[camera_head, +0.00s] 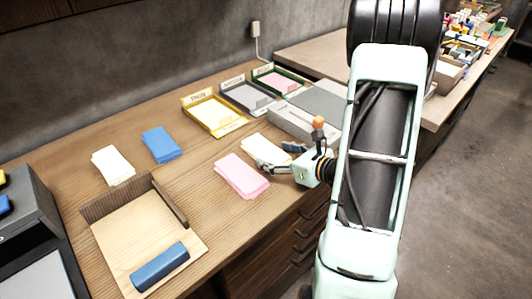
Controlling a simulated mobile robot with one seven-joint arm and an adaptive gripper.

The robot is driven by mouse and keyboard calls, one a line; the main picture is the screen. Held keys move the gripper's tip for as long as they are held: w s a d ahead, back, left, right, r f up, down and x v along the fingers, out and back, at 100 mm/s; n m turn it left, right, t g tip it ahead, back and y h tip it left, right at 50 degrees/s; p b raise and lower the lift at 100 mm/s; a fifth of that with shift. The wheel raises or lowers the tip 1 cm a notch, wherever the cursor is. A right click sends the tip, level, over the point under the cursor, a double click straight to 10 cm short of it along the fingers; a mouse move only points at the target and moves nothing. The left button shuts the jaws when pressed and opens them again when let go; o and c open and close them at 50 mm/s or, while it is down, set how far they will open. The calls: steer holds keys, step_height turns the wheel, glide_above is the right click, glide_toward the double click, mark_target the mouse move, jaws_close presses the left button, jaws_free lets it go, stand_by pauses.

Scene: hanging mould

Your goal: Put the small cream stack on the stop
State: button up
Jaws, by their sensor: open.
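One cream stack (265,150) lies on the wooden table beside a pink stack, right by my gripper. Another cream stack (112,165) lies at the left, behind the wooden board. I cannot tell for sure which is smaller. My gripper (275,157) is low over the table with its fingers spread. The near cream stack is just beyond or between the fingertips; I cannot tell if they touch it, and its right end is partly hidden. What looks like the stop, a light wooden board (126,241) with raised dark edges at back and right, is at the front left.
A blue block (160,267) lies on the board's front part. A pink stack (242,175) is left of my gripper, and a blue stack (161,145) stands further back. Yellow (240,122), grey and green trays line the back. A grey box (304,117) is behind my gripper.

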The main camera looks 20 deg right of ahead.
steer(key=shift+x, duration=0.8)
steer(key=shift+c, duration=0.6)
steer(key=c, duration=1.3)
